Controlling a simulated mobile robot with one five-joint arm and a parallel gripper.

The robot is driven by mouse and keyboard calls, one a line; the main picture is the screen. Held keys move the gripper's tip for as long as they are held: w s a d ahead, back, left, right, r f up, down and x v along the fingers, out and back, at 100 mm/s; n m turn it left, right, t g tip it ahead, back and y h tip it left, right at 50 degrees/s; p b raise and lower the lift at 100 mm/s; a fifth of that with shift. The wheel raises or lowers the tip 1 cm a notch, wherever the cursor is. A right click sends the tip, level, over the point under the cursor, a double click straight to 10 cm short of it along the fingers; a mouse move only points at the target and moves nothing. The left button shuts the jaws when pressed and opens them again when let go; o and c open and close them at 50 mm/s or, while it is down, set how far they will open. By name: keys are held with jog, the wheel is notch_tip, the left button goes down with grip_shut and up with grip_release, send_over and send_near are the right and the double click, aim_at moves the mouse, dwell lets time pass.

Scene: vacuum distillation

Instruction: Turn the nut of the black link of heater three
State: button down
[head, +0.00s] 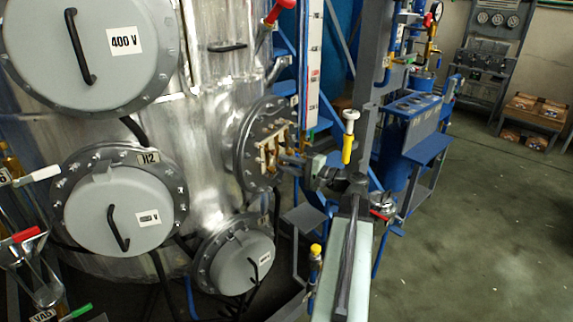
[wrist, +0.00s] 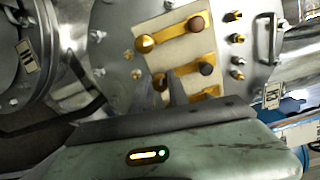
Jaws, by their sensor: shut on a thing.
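An open round flange (head: 243,150) with brass links (head: 270,148) on its face is in the middle of the head view. My gripper (head: 283,160) reaches it from the right, its tips at the links. In the wrist view, the grey flange face (wrist: 120,62) carries brass bars, including an upper link (wrist: 172,34) and a middle link (wrist: 188,73), with round terminals. My gripper (wrist: 165,82) is shut on a small nut at the left end of the middle link. The fingers mostly hide this nut.
Closed heater covers stand left (head: 117,215) and below (head: 243,262) the open flange. A blue frame with a white gauge strip (head: 312,65) rises close beside my arm. A blue stand (head: 415,125) is to the right. The green floor (head: 475,225) is clear.

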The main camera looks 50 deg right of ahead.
jog(key=m, duration=1.2)
jog(key=shift+r, duration=0.1)
jog(key=shift+m, duration=0.3)
dwell(0.3)
jog(key=c, duration=1.3)
grip_release()
jog(key=shift+o, duration=0.2)
jog(key=shift+d, duration=0.1)
jog(key=v, duration=0.7)
jog(key=shift+s, duration=0.4)
